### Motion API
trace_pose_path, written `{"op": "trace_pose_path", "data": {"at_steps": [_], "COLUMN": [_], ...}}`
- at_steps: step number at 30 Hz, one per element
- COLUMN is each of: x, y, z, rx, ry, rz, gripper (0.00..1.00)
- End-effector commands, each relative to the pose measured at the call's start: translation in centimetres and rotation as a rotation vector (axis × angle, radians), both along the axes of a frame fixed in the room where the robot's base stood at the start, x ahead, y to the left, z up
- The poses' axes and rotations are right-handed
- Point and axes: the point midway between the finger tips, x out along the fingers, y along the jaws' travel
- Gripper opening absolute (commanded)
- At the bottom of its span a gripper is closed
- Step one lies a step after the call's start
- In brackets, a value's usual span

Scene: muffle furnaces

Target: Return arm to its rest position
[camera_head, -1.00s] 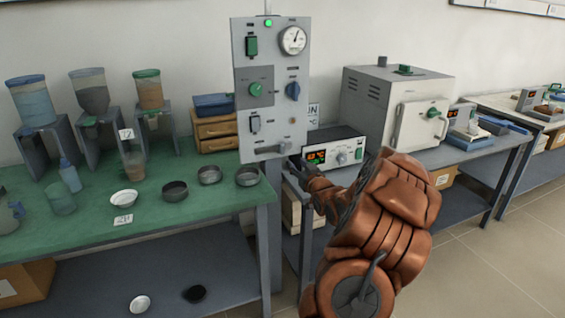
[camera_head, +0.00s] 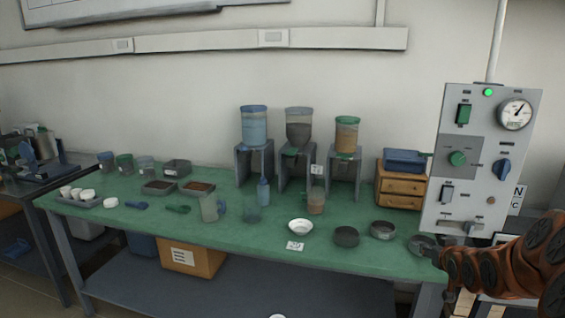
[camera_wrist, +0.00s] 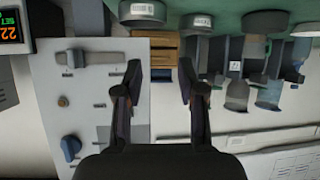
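My arm reaches in from the right edge of the head view. My gripper (camera_head: 441,262) is small there, in front of the grey control panel (camera_head: 432,212) and by the table's right end. In the wrist view, which is upside down, my gripper (camera_wrist: 160,80) has its two dark fingers spread with nothing between them. The grey panel (camera_wrist: 50,90) with its lever and blue knob lies left of the fingers there. Wooden drawers (camera_wrist: 164,65) show beyond the gap. No held thing is visible.
The green table (camera_head: 270,252) carries three hoppers on stands, with the blue-lidded hopper (camera_head: 254,125) leftmost. A white bowl (camera_head: 300,227) and several dark round pans, including one pan (camera_head: 346,236), stand near its front right. A cardboard box (camera_head: 192,257) sits below.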

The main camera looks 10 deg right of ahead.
Motion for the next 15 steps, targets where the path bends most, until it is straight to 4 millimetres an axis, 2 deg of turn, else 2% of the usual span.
{"op": "trace_pose_path", "data": {"at_steps": [1,3,8,11,15], "x": [-0.2,-1.0,-4.2,-7.0,-11.8], "y": [2.3,5.2,11.3,15.0,19.9], "z": [0.9,1.1,1.7,2.2,2.9], "rx": [0.006,0.02,0.05,0.068,0.094], "ry": [0.052,0.133,0.315,0.428,0.588], "rz": [0.019,0.036,0.068,0.087,0.111], "gripper": [0.4,0.4,0.4,0.4,0.4]}}
